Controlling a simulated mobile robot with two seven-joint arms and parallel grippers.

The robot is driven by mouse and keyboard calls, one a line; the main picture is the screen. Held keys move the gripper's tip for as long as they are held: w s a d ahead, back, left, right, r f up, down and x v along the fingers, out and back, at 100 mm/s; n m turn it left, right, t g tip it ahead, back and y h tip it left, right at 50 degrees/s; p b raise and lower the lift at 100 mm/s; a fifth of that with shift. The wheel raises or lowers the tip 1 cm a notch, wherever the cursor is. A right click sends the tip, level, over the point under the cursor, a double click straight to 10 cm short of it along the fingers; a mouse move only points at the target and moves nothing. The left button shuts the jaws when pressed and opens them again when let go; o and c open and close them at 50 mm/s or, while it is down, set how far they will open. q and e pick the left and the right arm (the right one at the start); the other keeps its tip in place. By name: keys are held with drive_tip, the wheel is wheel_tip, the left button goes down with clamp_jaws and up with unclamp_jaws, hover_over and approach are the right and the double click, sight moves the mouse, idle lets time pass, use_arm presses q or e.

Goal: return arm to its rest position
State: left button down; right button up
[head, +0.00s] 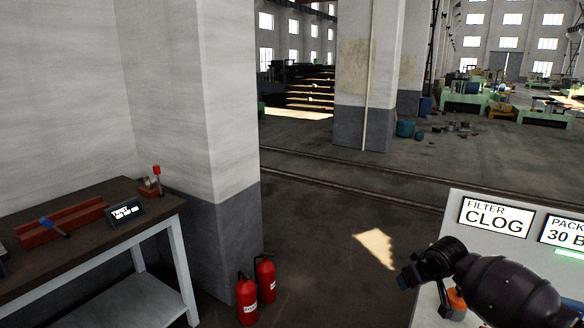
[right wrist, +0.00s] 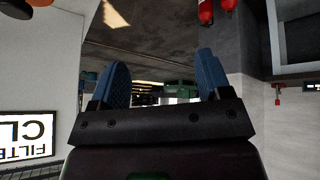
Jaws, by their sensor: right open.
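My right arm comes in from the lower right of the head view, dark and rounded, in front of the grey machine panel (head: 450,210). My left arm and gripper are in neither view.
The panel carries a sign reading FILTER CLOG (head: 494,218) and a second sign, cut off. An orange knob (head: 457,300) sits close to my right arm. A workbench (head: 150,215) stands left, with fire extinguishers (head: 246,298) by the pillar. The middle floor is clear.

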drive_tip(key=s+a+f+n+t+y, duration=0.2)
drive_tip(key=s+a+n+t+y, duration=0.15)
drive_tip(key=s+a+t, duration=0.55)
drive_tip(key=s+d+f+m+g+h, duration=0.1)
drive_tip(key=s+f, duration=0.3)
drive_tip(key=s, duration=0.5)
drive_tip(key=s+d+f+m+g+h, duration=0.1)
drive_tip(key=s+f+m+h, duration=0.1)
drive_tip(key=s, duration=0.7)
drive_tip(key=s+d+f+m+g+h, duration=0.1)
drive_tip(key=s+f+m, duration=0.2)
drive_tip(key=s+f, duration=0.4)
drive_tip(key=s, duration=0.3)
drive_tip(key=shift+d+g, duration=0.3)
drive_tip(key=shift+d, duration=0.1)
